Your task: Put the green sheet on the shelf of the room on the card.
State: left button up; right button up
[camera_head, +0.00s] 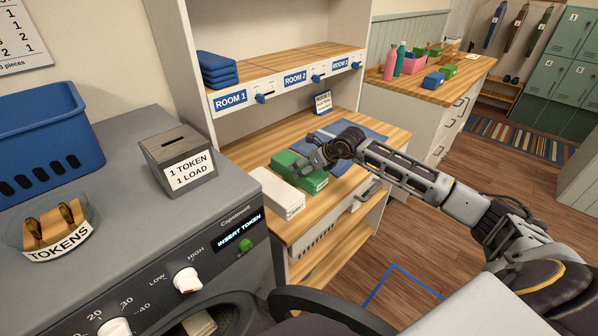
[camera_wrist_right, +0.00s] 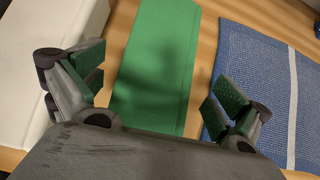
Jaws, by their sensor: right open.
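The green sheet (camera_head: 284,159) lies folded on the wooden counter. My right gripper (camera_head: 312,163) is above it and hides part of it. In the right wrist view the green sheet (camera_wrist_right: 160,60) lies between the two spread fingers of the right gripper (camera_wrist_right: 158,88), which is open and holds nothing. A small card (camera_head: 323,102) stands at the back of the counter; its writing is too small to read. The shelf (camera_head: 290,57) above has labels ROOM 1 (camera_head: 230,101), ROOM 2 (camera_head: 294,77) and a third at right. My left gripper is out of view.
A white folded sheet (camera_head: 277,193) lies left of the green one, and a blue cloth (camera_head: 364,131) lies right. Folded blue sheets (camera_head: 217,69) are stacked above ROOM 1. The shelf above ROOM 2 and the third label is bare. A token box (camera_head: 178,158) stands on the washer.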

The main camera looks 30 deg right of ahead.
jog(key=shift+w+a+f, duration=0.3)
jog(key=shift+w+f, duration=0.1)
jog(key=shift+f, duration=0.15)
jog(key=shift+w+a+f, duration=0.2)
jog(key=shift+w+f, duration=0.3)
jog(key=shift+w+a+f, duration=0.1)
jog(key=shift+w+f, duration=0.25)
jog(key=shift+f, duration=0.2)
jog(key=c, duration=0.7)
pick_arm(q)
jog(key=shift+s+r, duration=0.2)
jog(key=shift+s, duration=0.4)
pick_arm(e)
jog(key=shift+w, duration=0.1)
jog(key=c, duration=0.7)
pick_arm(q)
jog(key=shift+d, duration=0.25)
pick_arm(e)
jog(key=shift+r, duration=0.25)
